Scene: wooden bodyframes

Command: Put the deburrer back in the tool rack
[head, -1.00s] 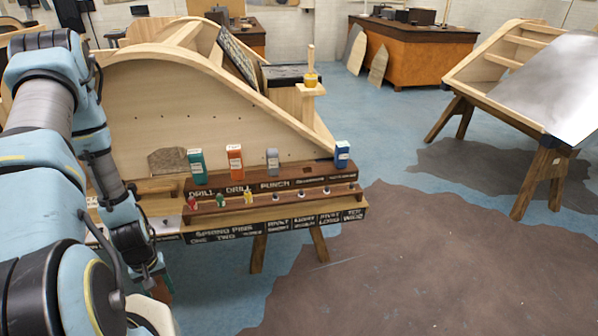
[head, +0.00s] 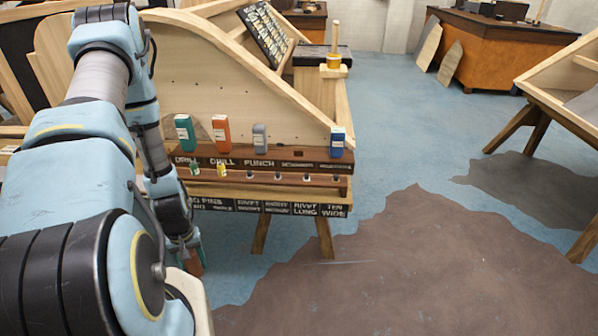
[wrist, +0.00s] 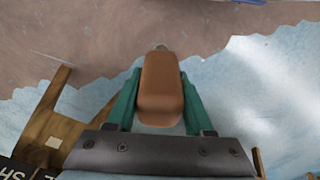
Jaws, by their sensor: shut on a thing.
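My gripper (wrist: 160,92) has green fingers shut on a brown-orange block-shaped handle, which I take to be the deburrer (wrist: 161,85). A small grey tip shows at its far end. In the head view my gripper (head: 192,256) hangs low beside the bench's front edge, with the reddish-brown handle (head: 195,266) partly hidden by my arm. The dark wooden tool rack (head: 250,164) is on the bench above and to the right of my gripper. It holds green, orange, grey and blue tools. The place between the grey and blue ones, above a small blurred label, looks empty.
A lower row of small pins (head: 277,177) runs along the bench front above black labels. A curved wooden frame (head: 240,95) rises behind the rack. A yellow pot (head: 334,62) stands on a ledge. Open blue and brown floor lies to the right.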

